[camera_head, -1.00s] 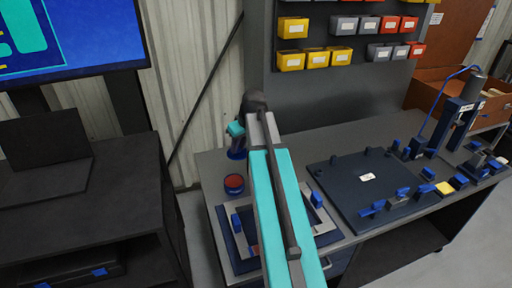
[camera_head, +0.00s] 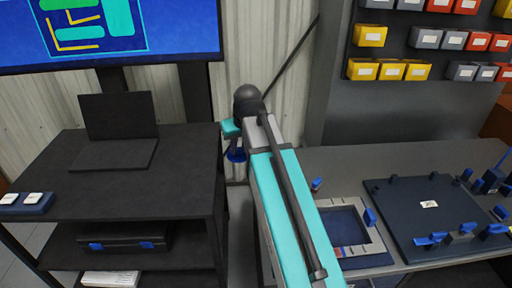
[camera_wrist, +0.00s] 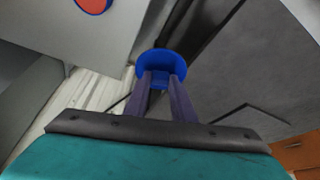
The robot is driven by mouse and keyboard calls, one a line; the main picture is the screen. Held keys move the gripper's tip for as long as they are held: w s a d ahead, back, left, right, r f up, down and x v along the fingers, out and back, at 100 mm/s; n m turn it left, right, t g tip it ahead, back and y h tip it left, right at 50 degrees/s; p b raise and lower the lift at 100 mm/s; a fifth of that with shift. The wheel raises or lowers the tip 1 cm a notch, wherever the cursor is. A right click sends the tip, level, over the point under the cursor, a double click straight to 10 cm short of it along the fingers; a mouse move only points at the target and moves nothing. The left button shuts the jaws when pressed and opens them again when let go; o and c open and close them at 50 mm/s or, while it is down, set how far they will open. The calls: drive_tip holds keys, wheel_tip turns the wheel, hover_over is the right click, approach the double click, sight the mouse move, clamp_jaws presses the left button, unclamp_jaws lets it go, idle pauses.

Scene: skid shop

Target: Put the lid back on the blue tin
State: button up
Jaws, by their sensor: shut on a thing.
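My gripper (camera_wrist: 161,82) is shut on a round blue lid (camera_wrist: 161,61), seen in the wrist view beyond the two fingers. In the head view the lid (camera_head: 236,156) hangs below my gripper (camera_head: 236,145), over the gap between the dark table and the grey workbench. The tin (camera_wrist: 93,4) shows at the top edge of the wrist view, cut off by the frame. It has a blue rim and a red inside, and stands uncovered on a grey surface, apart from the lid. In the head view now my arm hides the tin.
A dark table (camera_head: 60,196) with a laptop (camera_head: 117,132) stands left. The workbench (camera_head: 345,160) on the right bears a framed tray (camera_head: 380,246) and a dark plate with blue clamps (camera_head: 425,215). Yellow, grey and red bins hang above it. A corrugated wall is behind.

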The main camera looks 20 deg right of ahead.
drive_tip(key=a+r, duration=0.1)
drive_tip(key=a, duration=0.6)
drive_tip(key=shift+s+r, duration=0.35)
drive_tip(key=shift+s, duration=0.05)
drive_tip(key=shift+a, duration=0.1)
